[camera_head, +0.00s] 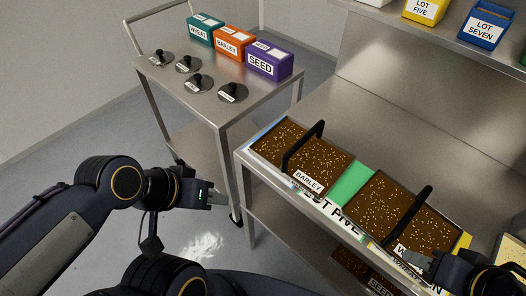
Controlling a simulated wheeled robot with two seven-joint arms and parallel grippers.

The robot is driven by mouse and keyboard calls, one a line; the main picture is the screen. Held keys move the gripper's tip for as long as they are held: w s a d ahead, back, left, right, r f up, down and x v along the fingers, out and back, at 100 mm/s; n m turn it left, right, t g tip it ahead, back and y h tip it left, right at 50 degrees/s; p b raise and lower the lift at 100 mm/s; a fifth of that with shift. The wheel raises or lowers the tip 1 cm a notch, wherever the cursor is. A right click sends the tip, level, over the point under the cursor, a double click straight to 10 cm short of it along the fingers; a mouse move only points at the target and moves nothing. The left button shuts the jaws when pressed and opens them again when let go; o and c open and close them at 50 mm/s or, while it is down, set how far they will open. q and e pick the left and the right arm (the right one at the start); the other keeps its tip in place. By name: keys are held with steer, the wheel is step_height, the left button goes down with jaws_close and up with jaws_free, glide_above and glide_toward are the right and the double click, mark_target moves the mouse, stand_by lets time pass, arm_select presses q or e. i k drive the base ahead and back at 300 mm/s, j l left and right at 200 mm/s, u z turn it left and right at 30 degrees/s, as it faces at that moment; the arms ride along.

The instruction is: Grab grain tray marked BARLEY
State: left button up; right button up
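The grain tray marked BARLEY (323,162) lies on the steel bench, filled with brown grain with pale specks. A black handle (303,146) arches over it, and its white label faces the front edge. My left gripper (218,197) is left of the bench and well apart from the tray, pointing right; nothing shows in it. Whether its small fingers are open or shut is unclear. My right gripper (430,262) is at the lower right, by the front of a second grain tray (385,208) whose label begins with W. Its fingers are not clear.
A steel cart (175,85) at upper left holds boxes marked WHEAT, BARLEY and SEED, and several black-knobbed lids. A green strip (350,184) separates the two trays. A shelf with LOT boxes (482,28) is behind. Another tray sits on the lower shelf (350,262).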

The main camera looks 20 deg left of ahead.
mark_target(310, 161)
steer(key=u, duration=0.2)
steer(key=i+j+z, duration=0.15)
steer(key=j, duration=0.35)
steer(key=i+j+z, duration=0.15)
steer(key=j, duration=0.3)
steer(key=j+z, duration=0.1)
steer(key=j, duration=0.4)
steer(key=i+j+z, duration=0.15)
steer(key=j, duration=0.35)
